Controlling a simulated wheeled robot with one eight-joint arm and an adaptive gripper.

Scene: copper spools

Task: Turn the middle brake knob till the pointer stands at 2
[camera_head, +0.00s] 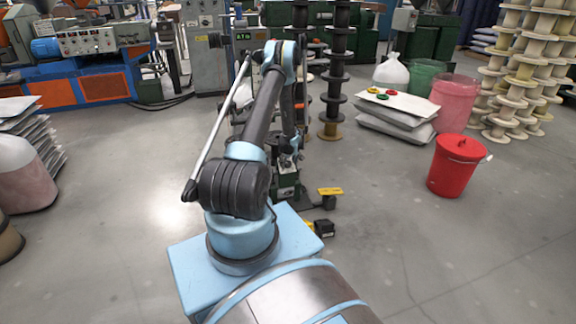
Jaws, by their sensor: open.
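My gripper (290,161) is small in the head view, at the lower end of my arm's far link. It hangs in front of a dark stand with a green box (286,184) low down. The gripper looks open, with nothing seen in it. I cannot make out the middle brake knob, its pointer or any number; my arm covers much of the stand, and the details are too small. I cannot tell whether the gripper touches anything there.
A yellow-topped pedal (330,191) lies on the floor right of the stand. A red lidded bin (455,165), stacked sacks (398,118) and columns of pale spools (515,75) stand to the right. Blue and orange machinery (85,60) is back left. Floor (130,190) left and front right is clear.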

